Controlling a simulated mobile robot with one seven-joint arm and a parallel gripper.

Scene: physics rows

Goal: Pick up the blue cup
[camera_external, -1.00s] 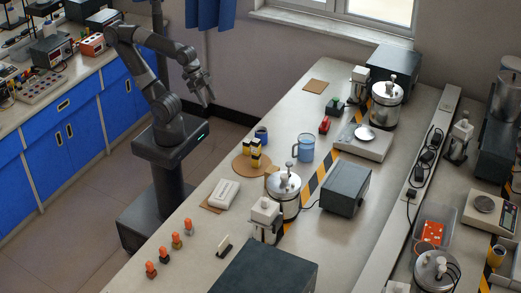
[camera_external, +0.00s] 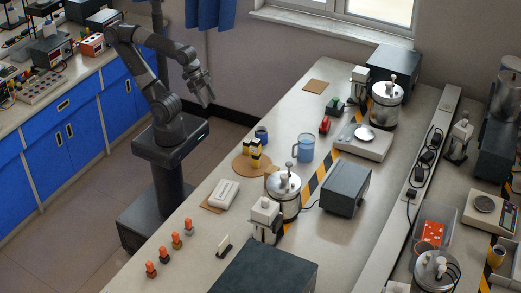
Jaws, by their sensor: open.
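A light blue cup (camera_external: 305,148) with a handle on its left stands upright on the bench. A smaller dark blue cup (camera_external: 262,135) stands to its left, near the bench's left edge. My gripper (camera_external: 209,97) is open and empty. It is raised in the air to the upper left of both cups, off the bench's left side, and touches neither.
Beside the cups are a round wooden board (camera_external: 242,166) with small yellow-and-black items and a metal vessel (camera_external: 284,190). A red item (camera_external: 324,125) and a scale (camera_external: 363,144) stand behind the light blue cup. A grey box (camera_external: 346,188) is at its lower right.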

